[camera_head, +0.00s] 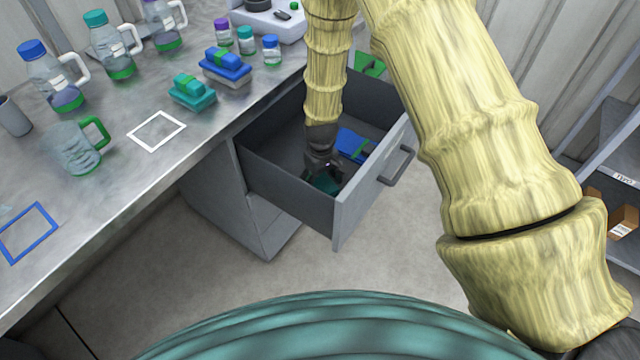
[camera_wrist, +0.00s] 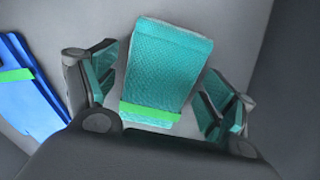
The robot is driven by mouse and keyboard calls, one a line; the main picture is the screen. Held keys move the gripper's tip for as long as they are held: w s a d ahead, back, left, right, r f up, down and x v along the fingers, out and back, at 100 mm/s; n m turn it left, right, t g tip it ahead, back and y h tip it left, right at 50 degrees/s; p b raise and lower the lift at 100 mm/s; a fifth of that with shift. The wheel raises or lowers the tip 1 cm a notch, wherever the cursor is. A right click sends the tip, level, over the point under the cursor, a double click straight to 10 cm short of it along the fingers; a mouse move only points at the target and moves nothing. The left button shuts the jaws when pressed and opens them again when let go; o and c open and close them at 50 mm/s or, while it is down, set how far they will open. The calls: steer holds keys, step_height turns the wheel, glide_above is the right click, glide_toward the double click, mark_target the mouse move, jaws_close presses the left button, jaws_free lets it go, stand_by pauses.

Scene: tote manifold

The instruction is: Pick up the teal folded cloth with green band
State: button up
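The teal folded cloth with a green band (camera_wrist: 165,65) lies on the floor of the open drawer. In the wrist view it sits between the two fingers of my gripper (camera_wrist: 158,88), with a gap on each side. The fingers are apart and hold nothing. In the head view my gripper (camera_head: 322,168) reaches down into the drawer and hides most of the cloth; a bit of teal (camera_head: 325,185) shows below it.
The grey drawer (camera_head: 290,205) has walls around my gripper. A blue folded cloth (camera_wrist: 30,88) lies to the left in the wrist view. A green item (camera_head: 369,64) is at the drawer's back. The counter holds bottles, jars and a teal stack (camera_head: 192,95).

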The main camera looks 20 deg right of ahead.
mark_target(321, 182)
steer(key=c, duration=0.9)
steer(key=shift+o, duration=0.2)
step_height(321, 182, up, 10)
